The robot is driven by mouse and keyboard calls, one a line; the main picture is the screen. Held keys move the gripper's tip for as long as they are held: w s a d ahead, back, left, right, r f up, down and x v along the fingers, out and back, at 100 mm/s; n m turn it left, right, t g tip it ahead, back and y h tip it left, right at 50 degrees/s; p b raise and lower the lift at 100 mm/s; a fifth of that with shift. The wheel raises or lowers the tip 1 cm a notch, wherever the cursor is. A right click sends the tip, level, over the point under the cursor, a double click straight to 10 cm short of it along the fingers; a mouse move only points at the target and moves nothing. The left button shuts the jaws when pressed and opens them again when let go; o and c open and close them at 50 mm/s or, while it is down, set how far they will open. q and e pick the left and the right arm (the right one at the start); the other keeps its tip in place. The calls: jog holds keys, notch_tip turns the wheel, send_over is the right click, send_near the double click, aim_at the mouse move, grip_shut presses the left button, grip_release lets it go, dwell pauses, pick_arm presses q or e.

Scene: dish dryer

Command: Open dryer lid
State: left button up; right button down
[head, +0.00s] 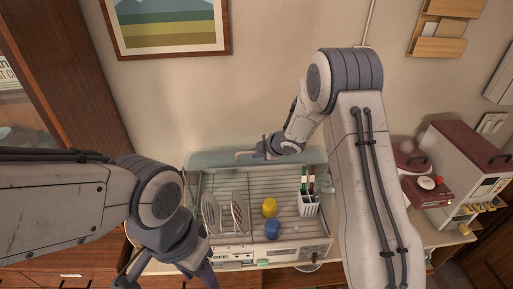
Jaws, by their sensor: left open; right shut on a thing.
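The dish dryer (240,256) stands on the counter in the middle of the head view. Its inside shows, with a wire rack, plates, cups and a cutlery holder. Its bluish see-through lid (205,160) is raised at the back, near the wall. My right gripper (258,152) is at the lid's upper edge, shut on the pale lid handle (243,154); its fingertips are small and partly hidden. My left gripper (166,278) is open and empty, low in front of the dryer's left end, with its fingers partly cut off by the frame.
Plates (210,213), a yellow cup (269,207), a blue cup (272,229) and a white cutlery holder (308,205) are in the rack. A red and cream appliance (462,165) stands at right. A wooden cabinet (85,75) is at left. A framed picture (168,25) hangs above.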

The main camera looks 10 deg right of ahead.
jog(key=shift+a+f, duration=0.1)
jog(key=c, duration=0.9)
grip_release()
jog(key=shift+s, duration=0.1)
jog(key=shift+s+d+r, duration=0.2)
jog(key=b+v, duration=0.1)
jog(key=v, duration=0.9)
jog(key=shift+w+r, duration=0.15)
jog(key=shift+w, duration=0.1)
